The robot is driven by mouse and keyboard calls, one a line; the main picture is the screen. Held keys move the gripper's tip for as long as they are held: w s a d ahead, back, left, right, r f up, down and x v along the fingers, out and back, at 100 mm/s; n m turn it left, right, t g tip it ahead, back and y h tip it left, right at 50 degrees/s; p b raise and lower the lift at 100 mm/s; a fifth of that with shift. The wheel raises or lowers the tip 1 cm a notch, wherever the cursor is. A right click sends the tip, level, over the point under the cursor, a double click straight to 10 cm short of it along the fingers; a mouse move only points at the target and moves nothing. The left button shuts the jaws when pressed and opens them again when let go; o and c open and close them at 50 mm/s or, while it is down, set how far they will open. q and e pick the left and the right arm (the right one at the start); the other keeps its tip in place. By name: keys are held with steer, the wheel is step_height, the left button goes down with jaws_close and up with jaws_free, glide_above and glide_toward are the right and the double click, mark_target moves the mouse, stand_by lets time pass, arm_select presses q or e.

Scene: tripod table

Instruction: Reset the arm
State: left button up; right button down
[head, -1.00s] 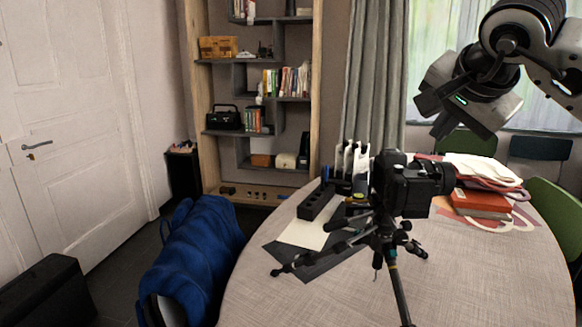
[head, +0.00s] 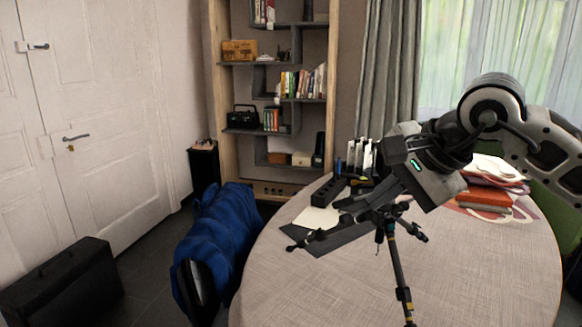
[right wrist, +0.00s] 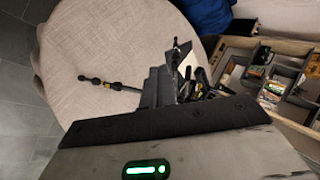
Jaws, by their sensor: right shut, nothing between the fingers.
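My right gripper (head: 346,206) comes in from the right in the head view. It is low over the table, pointing down and left, shut and empty. Its dark fingers also show in the right wrist view (right wrist: 160,85). In the head view the gripper body stands in front of the tripod (head: 395,265) and hides the black camera on top of it. I cannot tell whether it touches the tripod. A black tripod leg (right wrist: 110,83) shows beside the fingers in the right wrist view. My left gripper is not in view.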

steer(key=s+a+f+m+g+y, duration=0.2)
steer(key=s+a+m+g+y, duration=0.15)
steer(key=s+a+y, duration=0.35)
steer(key=s+a+f+m+g+y, duration=0.35)
steer(key=a+m+y, duration=0.2)
steer(key=a, duration=0.35)
steer(key=w+d+f+n+t+h, duration=0.1)
steer(key=d+f+n+t+h, duration=0.4)
steer(key=n+t, duration=0.9)
steer(key=w+d+f+n+t+h, duration=0.2)
steer(key=d+f+n+t, duration=0.4)
steer(key=n, duration=1.6)
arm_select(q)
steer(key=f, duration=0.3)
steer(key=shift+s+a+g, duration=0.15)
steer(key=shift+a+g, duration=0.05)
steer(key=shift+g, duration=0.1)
arm_select(e)
steer(key=s+d+f+m+g+h, duration=0.2)
steer(key=s+f+m+g+h, duration=0.1)
steer(key=s+f+m, duration=0.4)
steer(key=s+d+f+m+g+h, duration=0.3)
steer(key=s+f+m+g+h, duration=0.1)
steer(key=f, duration=1)
steer(key=s+m+g, duration=0.1)
steer(key=s+m, duration=0.1)
steer(key=m, duration=0.1)
steer(key=shift+s+m+g, duration=0.3)
steer(key=shift+s+m, duration=0.05)
steer(key=shift+m, duration=0.05)
